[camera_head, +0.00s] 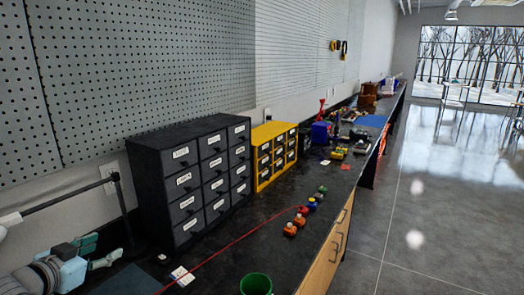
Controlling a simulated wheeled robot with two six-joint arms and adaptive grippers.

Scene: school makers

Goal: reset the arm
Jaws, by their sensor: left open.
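My left gripper (98,252) is at the bottom left corner, coming in from the left edge. Its two greenish fingers are spread apart and open, with nothing seen between them. It is over the near left end of the black workbench (225,236), left of the dark drawer cabinet. My right gripper is not in view.
A black drawer cabinet (190,175) and a yellow one (273,155) stand along the wall. A green cup (256,284) is at the front edge. A red cord (245,236) crosses the bench. Small coloured parts (290,229) lie beyond. Open floor (440,220) is right.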

